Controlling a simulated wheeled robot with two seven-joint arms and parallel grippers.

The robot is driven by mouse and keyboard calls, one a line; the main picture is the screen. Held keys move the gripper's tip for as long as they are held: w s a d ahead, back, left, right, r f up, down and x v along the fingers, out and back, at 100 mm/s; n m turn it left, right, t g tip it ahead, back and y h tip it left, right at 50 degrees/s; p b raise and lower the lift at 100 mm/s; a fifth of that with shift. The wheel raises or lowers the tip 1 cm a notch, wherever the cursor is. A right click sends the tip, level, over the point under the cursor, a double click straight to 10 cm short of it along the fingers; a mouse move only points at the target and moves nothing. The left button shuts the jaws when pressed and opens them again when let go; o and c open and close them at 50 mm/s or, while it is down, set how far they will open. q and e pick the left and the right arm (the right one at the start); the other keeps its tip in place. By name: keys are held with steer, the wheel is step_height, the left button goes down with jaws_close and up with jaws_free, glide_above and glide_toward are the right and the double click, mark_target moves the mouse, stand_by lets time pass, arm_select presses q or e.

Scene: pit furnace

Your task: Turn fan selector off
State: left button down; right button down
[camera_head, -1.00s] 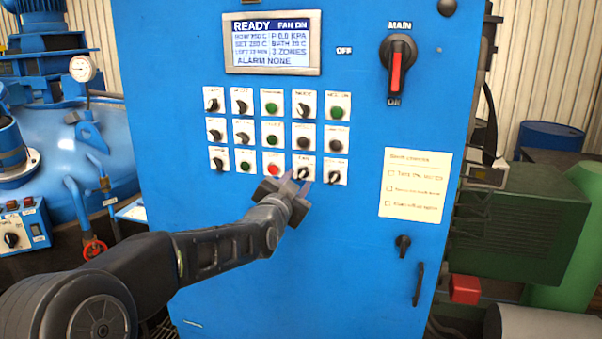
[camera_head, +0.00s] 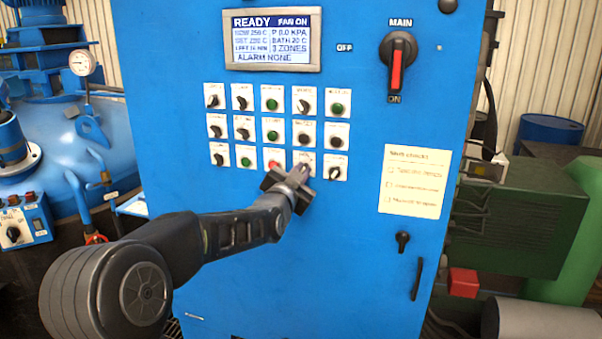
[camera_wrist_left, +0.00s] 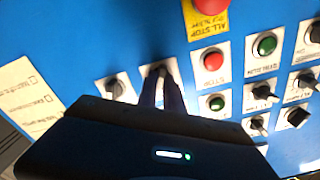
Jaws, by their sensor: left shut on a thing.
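The fan selector (camera_head: 304,158) is a small dark knob on a white plate in the bottom button row of the blue cabinet (camera_head: 330,260), fourth from the left. My left gripper (camera_head: 299,172) is at this plate, its fingers closed together on the knob and covering most of it. In the left wrist view the two fingers (camera_wrist_left: 164,90) pinch the fan selector (camera_wrist_left: 158,70); its pointer angle is hidden. The display (camera_head: 272,40) reads READY and FAN ON. My right gripper is not in view.
A red button (camera_wrist_left: 211,60) sits beside the fan selector, with a yellow ALL STOP plate (camera_wrist_left: 208,22) close by. Another selector (camera_wrist_left: 115,87) is on the other side. The main switch (camera_head: 398,62) and a paper checklist (camera_head: 414,181) are to the right.

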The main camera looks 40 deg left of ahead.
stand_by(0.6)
arm_select(q)
steer(key=shift+s+a+n+b, duration=0.1)
steer(key=shift+n+b, duration=2.9)
steer(key=shift+b, duration=0.05)
steer(key=shift+a+n+b, duration=0.1)
steer(key=shift+n+b, duration=2.9)
steer(key=c, duration=1.5)
jaws_free()
